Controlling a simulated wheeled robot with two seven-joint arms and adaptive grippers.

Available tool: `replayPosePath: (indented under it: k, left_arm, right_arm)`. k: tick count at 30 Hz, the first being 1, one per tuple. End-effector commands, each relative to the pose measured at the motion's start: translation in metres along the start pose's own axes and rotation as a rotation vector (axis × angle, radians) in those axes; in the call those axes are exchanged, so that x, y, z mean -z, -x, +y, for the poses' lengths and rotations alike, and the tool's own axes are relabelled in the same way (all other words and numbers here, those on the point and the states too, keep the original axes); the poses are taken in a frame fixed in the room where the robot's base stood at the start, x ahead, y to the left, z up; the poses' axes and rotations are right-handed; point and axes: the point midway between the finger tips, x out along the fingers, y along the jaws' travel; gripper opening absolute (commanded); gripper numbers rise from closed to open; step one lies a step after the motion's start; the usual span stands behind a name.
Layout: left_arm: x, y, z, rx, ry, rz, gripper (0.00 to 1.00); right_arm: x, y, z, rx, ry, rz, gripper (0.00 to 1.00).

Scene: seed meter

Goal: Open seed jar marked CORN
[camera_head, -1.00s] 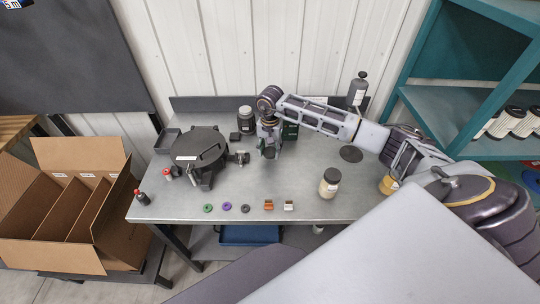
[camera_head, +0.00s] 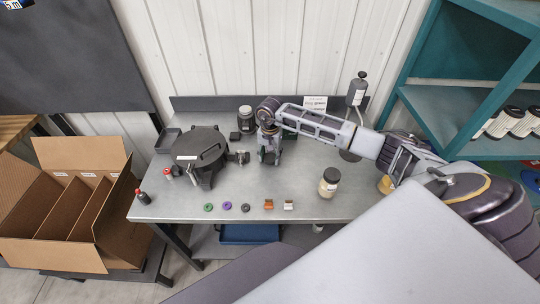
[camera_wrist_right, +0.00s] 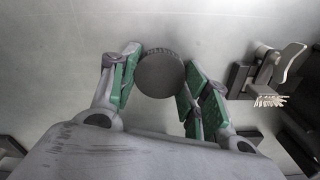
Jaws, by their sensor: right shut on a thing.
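My right gripper (camera_head: 269,158) points down over the back middle of the table in the head view. In the right wrist view its green-padded fingers (camera_wrist_right: 160,85) are on either side of a dark round lid with a ribbed edge (camera_wrist_right: 160,73), and are shut on it. What is under the lid is hidden, so I cannot tell if it sits on a jar. A jar with pale contents and a dark lid (camera_head: 329,183) stands upright on the right of the table. I cannot read CORN on any label. My left gripper is out of view.
A black seed meter housing (camera_head: 203,155) stands left of my right gripper. Small coloured parts (camera_head: 227,206) lie along the front of the table (camera_head: 180,207). A divided carton (camera_head: 60,215) is at the left.

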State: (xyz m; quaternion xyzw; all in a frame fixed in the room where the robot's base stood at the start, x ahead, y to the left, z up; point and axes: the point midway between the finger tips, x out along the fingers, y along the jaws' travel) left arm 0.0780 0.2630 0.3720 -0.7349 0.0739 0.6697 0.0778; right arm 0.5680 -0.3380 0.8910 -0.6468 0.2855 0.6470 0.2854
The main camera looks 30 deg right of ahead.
Motion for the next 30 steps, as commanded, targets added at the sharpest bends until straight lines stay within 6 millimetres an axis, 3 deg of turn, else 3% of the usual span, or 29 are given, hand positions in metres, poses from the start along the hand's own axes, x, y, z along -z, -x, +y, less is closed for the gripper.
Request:
replayPosePath:
  k: [4, 5, 10, 26, 30]
  left_arm:
    - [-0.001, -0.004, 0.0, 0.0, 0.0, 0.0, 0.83]
    - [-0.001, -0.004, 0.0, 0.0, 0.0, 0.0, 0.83]
    - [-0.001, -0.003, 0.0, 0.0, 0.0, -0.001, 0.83]
    - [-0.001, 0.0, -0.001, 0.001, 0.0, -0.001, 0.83]
    - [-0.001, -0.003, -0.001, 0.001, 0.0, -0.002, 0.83]
  right_arm:
    - [0.0, -0.003, 0.0, 0.0, 0.0, 0.0, 0.18]
    - [0.0, -0.003, 0.0, 0.0, 0.0, 0.0, 0.48]
    - [0.0, -0.003, 0.0, 0.0, 0.0, 0.0, 0.68]
    - [0.0, 0.0, 0.0, 0.0, 0.0, 0.0, 0.68]
    - [0.001, 0.011, -0.001, 0.003, 0.001, 0.002, 0.68]
